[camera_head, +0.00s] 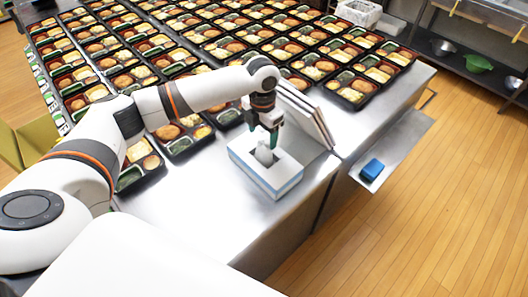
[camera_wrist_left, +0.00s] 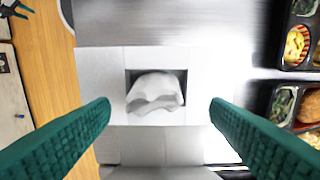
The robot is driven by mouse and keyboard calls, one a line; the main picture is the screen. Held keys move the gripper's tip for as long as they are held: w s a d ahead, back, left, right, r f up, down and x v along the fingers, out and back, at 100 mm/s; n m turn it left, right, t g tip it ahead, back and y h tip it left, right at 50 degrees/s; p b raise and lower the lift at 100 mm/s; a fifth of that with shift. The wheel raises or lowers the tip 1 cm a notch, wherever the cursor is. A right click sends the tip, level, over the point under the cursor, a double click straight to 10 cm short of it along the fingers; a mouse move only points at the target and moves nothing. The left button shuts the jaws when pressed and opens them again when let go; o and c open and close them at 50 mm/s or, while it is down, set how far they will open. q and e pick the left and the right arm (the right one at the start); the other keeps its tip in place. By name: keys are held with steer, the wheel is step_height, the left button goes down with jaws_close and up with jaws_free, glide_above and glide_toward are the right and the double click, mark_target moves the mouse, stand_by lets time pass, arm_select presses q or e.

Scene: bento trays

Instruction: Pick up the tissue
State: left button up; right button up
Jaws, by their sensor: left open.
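A white tissue (camera_wrist_left: 155,92) stands up out of the dark square opening of a white and blue box (camera_head: 285,177) near the table's front right corner. The tissue also shows in the head view (camera_head: 264,155), partly behind my gripper. My left gripper (camera_head: 264,142) points down over the box, just above or around the tissue's top. In the left wrist view its two green fingers (camera_wrist_left: 160,112) are wide apart, with the tissue between and beyond them and nothing held. I cannot tell the exact height gap. My right gripper is not in view.
Many filled bento trays (camera_head: 190,145) cover the metal table (camera_head: 185,205) behind and left of the box. Upright white panels (camera_head: 305,112) stand close behind the box. A blue block (camera_head: 372,169) lies on a lower side shelf. The table's front is mostly clear.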

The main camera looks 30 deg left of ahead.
mark_target(264, 144)
arm_select(q)
steer(key=shift+d+f+p, duration=0.1)
steer(key=shift+f+p, duration=0.25)
steer(key=shift+f, duration=0.05)
steer(key=f, duration=0.1)
steer(key=f+p, duration=0.1)
steer(key=f, duration=0.1)
steer(key=shift+d+f, duration=0.2)
steer(key=shift+f, duration=0.45)
steer(key=shift+c, duration=0.3)
steer(key=c, duration=1.1)
steer(key=shift+o, duration=0.2)
steer(key=shift+r, duration=0.15)
